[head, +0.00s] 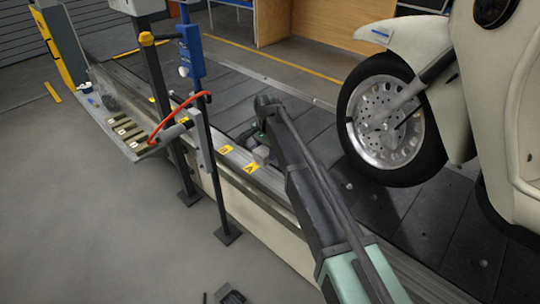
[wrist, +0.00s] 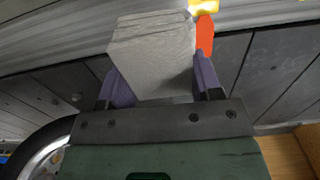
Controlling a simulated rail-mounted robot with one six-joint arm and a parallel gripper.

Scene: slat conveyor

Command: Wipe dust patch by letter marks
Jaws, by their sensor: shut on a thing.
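My gripper (head: 262,148) is low over the rail edge of the slat conveyor. In the wrist view its purple fingers (wrist: 160,88) are shut on a pale grey wiping block (wrist: 150,48). The block (head: 261,156) shows small and partly hidden in the head view. Yellow letter marks lie on the conveyor edge: A (head: 251,168) nearest, and another mark (head: 225,150) just left of the gripper. A yellow mark (wrist: 203,6) also shows at the top of the wrist view, by an orange-red piece (wrist: 205,36) beside the block. I cannot make out the dust patch or whether the block touches the surface.
A blue-and-black post stand (head: 191,60) with a red cable (head: 178,115) rises left of the gripper. A tray (head: 141,153) with several labelled slots is fixed beside it. A cream scooter with a black front wheel (head: 351,120) stands on the dark slats at right.

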